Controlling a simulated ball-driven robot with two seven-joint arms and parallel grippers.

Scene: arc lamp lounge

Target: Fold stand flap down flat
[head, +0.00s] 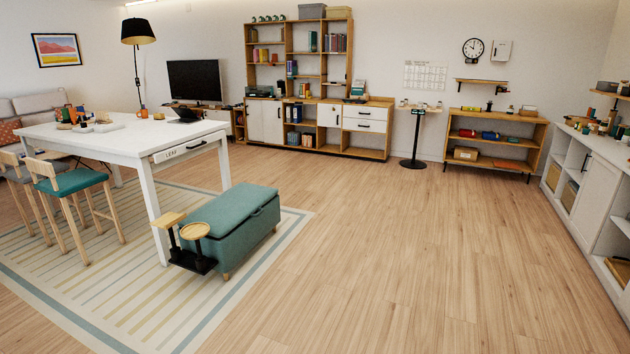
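A tall stand with a wooden top (419,107) on a black post and round black base is by the back wall, right of the shelf unit. Small items sit on its top. A low stand with two wooden tops on black posts and a dark base (194,262) is in front of the teal ottoman. One top is squarish (169,219) and one is round (195,230). I cannot make out a flap on either stand at this size. Neither of my grippers is in view.
A white table (112,145) with a drawer marked LEAF and stools stands left on a striped rug (115,305). The teal ottoman (230,222) is beside it. White cabinets (585,190) line the right. The wood floor between is clear.

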